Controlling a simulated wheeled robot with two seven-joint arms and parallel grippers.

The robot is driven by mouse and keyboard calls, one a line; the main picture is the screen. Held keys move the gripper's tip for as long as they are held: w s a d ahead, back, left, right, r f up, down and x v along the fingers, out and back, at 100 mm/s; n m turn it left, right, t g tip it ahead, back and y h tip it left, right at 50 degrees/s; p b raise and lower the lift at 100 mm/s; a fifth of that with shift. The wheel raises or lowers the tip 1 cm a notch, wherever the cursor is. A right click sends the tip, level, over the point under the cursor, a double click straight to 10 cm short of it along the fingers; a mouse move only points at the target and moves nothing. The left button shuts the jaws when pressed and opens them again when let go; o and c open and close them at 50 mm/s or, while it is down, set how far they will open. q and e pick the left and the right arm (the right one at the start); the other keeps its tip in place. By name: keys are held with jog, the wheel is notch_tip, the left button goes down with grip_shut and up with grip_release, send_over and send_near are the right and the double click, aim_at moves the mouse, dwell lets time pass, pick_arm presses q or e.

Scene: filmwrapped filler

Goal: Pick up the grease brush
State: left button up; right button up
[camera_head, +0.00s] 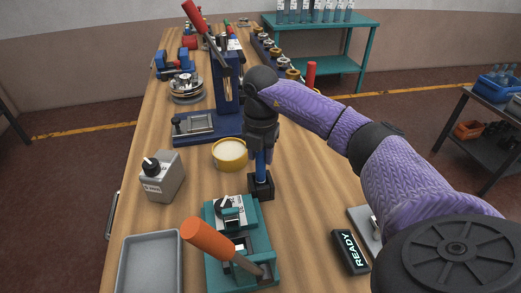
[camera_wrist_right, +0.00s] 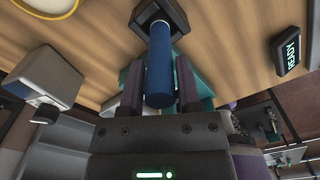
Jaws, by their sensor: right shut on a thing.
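The grease brush (camera_head: 261,165) shows as an upright blue handle, with its lower end in a small black square holder (camera_head: 262,190) on the wooden bench. The holder hides its bristle end. My right gripper (camera_head: 261,150) comes from above and is shut on the upper part of the handle. In the right wrist view the blue handle (camera_wrist_right: 159,75) lies between the two dark fingers, and the holder (camera_wrist_right: 150,14) is around its far end. My left gripper is in neither view.
A round yellow-rimmed tin (camera_head: 230,154) stands just left of the holder, and a teal fixture with an orange-handled lever (camera_head: 208,238) is in front. A blue press (camera_head: 227,85) stands behind. A READY sign (camera_head: 350,251) lies to the right. The bench right of the holder is mostly clear.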

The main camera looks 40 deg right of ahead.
grip_shut()
notch_tip(320, 180, up, 10)
jog(key=shift+r+p, duration=0.1)
jog(key=shift+p, duration=0.9)
